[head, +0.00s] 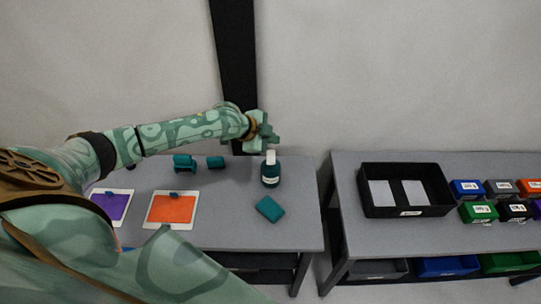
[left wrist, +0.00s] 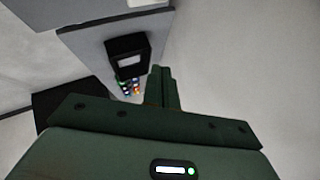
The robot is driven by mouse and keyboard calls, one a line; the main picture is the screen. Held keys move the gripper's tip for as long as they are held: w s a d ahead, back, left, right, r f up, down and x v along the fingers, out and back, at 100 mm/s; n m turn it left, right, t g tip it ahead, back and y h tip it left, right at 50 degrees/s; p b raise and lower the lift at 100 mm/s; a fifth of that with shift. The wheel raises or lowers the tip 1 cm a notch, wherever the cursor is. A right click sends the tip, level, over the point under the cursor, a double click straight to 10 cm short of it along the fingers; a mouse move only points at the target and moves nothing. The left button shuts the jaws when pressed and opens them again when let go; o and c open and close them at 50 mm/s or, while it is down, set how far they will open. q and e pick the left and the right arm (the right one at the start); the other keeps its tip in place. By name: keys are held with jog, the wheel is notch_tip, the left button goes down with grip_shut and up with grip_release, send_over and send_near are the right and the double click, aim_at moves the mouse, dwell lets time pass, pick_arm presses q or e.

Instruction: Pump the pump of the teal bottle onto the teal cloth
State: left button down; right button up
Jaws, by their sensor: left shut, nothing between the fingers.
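The teal bottle (head: 270,175) stands upright near the right end of the left table, with a white pump top (head: 270,157). The teal cloth (head: 270,208) lies folded on the table just in front of the bottle. My left gripper (head: 268,138) is above and behind the bottle's top, apart from it as far as I can tell. Its fingers are shut and empty; they also show together in the left wrist view (left wrist: 162,88). The bottle and cloth do not show in the left wrist view. My right gripper is not in view.
Two teal items (head: 184,162) (head: 215,162) stand at the table's back. A purple card (head: 110,206) and an orange card (head: 172,209) lie on the left. Across a gap, another table holds a black tray (head: 405,211) and several colored bins (head: 478,212).

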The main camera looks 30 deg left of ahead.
pick_arm(q)
jog(key=a, duration=0.1)
jog(key=w+a+r, duration=0.1)
jog(key=shift+w+a+r, duration=0.1)
jog(key=shift+w+a, duration=0.2)
jog(key=shift+a, duration=0.1)
jog(key=b, duration=0.8)
send_over(268, 157)
notch_tip(268, 157, down, 8)
jog(key=shift+s, duration=0.1)
jog(key=shift+f, duration=0.4)
dwell(1.2)
jog(key=shift+f, duration=0.4)
